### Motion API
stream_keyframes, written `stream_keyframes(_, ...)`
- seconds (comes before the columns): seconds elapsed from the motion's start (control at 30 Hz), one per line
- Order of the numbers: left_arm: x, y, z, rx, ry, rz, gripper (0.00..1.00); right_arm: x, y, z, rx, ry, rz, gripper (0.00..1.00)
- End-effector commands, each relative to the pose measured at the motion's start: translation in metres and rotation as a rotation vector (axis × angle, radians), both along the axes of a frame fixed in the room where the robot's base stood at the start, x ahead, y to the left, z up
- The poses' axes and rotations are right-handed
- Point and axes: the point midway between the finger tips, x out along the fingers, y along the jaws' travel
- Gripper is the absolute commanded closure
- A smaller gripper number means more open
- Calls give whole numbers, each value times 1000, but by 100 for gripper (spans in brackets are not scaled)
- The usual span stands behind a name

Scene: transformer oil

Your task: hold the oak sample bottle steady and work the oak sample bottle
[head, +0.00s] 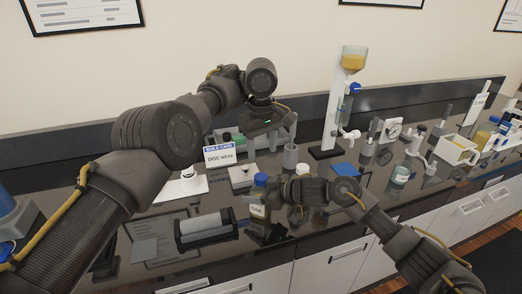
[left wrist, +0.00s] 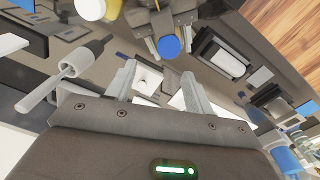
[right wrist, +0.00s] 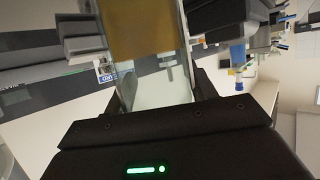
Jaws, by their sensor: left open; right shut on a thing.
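The oak sample bottle (head: 258,211) has a blue cap (head: 261,179) and a pale label, and looks upright near the counter's front edge. My right gripper (head: 267,196) is shut on it from the right. In the right wrist view the bottle (right wrist: 145,35) fills the space between the fingers, with amber content and a paler lower part. My left gripper (head: 268,130) is higher and farther back over the counter. In the left wrist view its fingers (left wrist: 158,82) are apart and empty, with the blue cap (left wrist: 169,46) beyond them. Whether the bottle touches the counter is hidden.
A grey cradle-like block (head: 206,229) lies left of the bottle. A build card (head: 219,155) stands behind it. A tall white stand (head: 332,112) with an amber-filled funnel (head: 353,58) stands at the back. A labelled jar (head: 399,176) and white bin (head: 454,152) are to the right.

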Motion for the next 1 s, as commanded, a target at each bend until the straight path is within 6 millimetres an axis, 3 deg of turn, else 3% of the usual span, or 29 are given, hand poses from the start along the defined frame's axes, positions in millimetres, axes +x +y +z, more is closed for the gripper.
stream_keyframes(0.2,-11,3,-4,19,44,97,47,0,0,1,2,-2,0,100)
stream_keyframes(0.63,-11,4,-8,21,45,104,47,0,0,1,2,-2,0,100)
stream_keyframes(1.0,-11,4,-57,22,46,105,47,0,0,1,1,-2,-1,100)
